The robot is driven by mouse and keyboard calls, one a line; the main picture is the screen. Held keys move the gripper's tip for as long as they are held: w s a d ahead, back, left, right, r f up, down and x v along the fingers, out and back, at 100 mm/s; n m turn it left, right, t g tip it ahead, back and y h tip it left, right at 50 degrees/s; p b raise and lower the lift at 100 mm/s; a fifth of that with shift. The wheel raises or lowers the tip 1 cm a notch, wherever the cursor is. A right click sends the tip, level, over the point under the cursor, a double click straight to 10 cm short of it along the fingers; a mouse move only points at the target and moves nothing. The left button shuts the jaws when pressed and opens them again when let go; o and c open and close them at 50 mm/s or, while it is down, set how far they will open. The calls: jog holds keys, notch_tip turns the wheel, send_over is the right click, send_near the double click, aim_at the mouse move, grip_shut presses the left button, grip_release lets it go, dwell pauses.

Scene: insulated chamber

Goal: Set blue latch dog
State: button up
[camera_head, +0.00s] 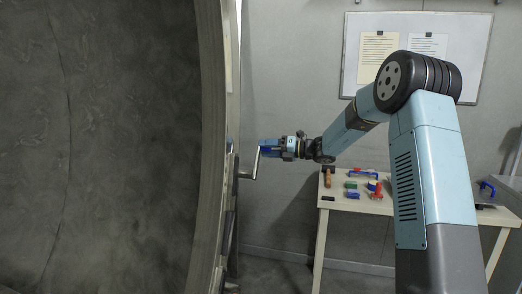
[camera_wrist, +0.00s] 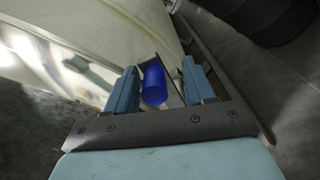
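The blue latch dog shows in the wrist view as a blue cylindrical grip (camera_wrist: 154,86) on a metal plate or lever. My gripper (camera_wrist: 160,82) has its two light-blue fingers on either side of this grip. A gap shows between the grip and the right finger, while the left finger is close to it; I cannot tell if they touch. In the head view my gripper (camera_head: 268,148) points left at the edge of the large round door or hatch. A grey metal lever (camera_head: 254,164) stands at its tip, and the grip is mostly hidden by the fingers.
The large round hatch (camera_head: 209,150) fills the left side. A table (camera_head: 345,204) behind my arm bears several small coloured tools and blocks (camera_head: 352,186). A whiteboard (camera_head: 463,40) with two sheets hangs on the back wall. Open floor lies between hatch and table.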

jog(key=shift+d, duration=0.15)
jog(key=v, duration=1.3)
jog(key=shift+d, duration=0.35)
jog(key=shift+s+f, duration=0.15)
jog(key=s+a+r+n+g+h, duration=0.1)
jog(key=s+a+n+g+h, duration=0.2)
jog(key=s+n, duration=0.6)
jog(key=s+a+r+n+h, duration=0.2)
jog(key=s+a+n+h, duration=0.3)
jog(key=s, duration=0.9)
jog(key=s+d+n+t+h, duration=0.1)
jog(key=s+d+n+h, duration=0.2)
jog(key=s+n, duration=0.3)
jog(key=s+d+f+n+t+h, duration=0.1)
jog(key=s+d+n, duration=0.3)
jog(key=s, duration=0.5)
jog(key=s+d+n+t+h, duration=0.1)
jog(key=s+d+n+h, duration=0.2)
jog(key=s+n, duration=0.4)
jog(key=shift+s+d+f+n+t+h, duration=0.3)
jog(key=shift+n+h, duration=0.2)
jog(key=shift+h, duration=0.3)
